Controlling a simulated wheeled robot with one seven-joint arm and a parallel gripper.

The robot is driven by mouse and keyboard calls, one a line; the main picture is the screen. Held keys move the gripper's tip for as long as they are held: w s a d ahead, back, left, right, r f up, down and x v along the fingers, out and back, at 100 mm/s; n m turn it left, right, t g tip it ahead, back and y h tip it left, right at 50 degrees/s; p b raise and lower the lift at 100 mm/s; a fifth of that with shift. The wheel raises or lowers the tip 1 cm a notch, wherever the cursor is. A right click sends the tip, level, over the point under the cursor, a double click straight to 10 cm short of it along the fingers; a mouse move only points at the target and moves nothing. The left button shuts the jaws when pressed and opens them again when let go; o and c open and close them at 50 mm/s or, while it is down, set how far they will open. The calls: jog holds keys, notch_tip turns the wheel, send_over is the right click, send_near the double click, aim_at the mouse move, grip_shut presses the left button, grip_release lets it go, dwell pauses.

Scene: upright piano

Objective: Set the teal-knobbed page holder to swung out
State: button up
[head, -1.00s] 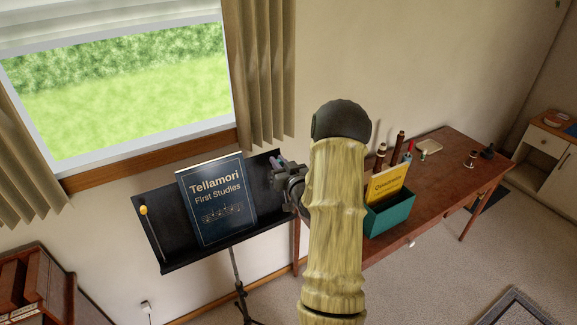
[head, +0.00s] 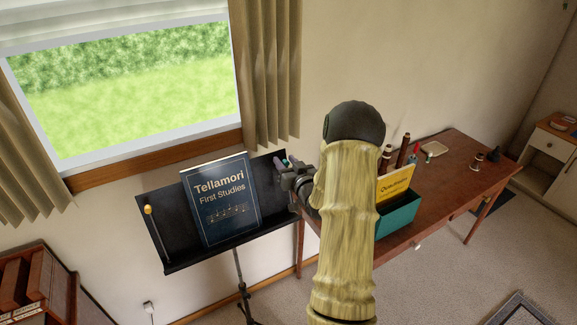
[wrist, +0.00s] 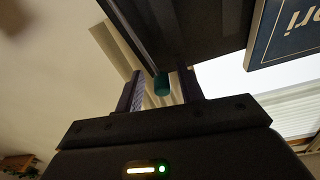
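The teal knob (wrist: 161,84) of the page holder shows in the wrist view at the lower edge of the dark music stand. It lies between my two fingers, with space visible on both sides. My gripper (wrist: 161,76) is open around it, and I see no clear contact. In the head view my gripper (head: 284,168) is at the right end of the music stand (head: 160,250), and a small teal spot of the knob (head: 288,160) shows there. The holder's arm is mostly hidden by my gripper and the stand.
A dark blue book (head: 220,200) stands on the music stand. A yellow-knobbed holder (head: 148,210) is at the stand's left end. A wooden desk (head: 440,195) with a teal box (head: 398,218) is to the right, partly behind my arm. A curtain (head: 270,75) hangs behind.

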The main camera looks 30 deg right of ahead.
jog(key=shift+s+f+b, duration=0.15)
jog(key=shift+s+b, duration=0.15)
jog(key=shift+s, duration=0.15)
jog(key=s+a+b, duration=0.2)
jog(key=s+b, duration=0.9)
jog(key=s, duration=0.5)
jog(key=shift+s, duration=0.15)
jog(key=shift+a, duration=0.2)
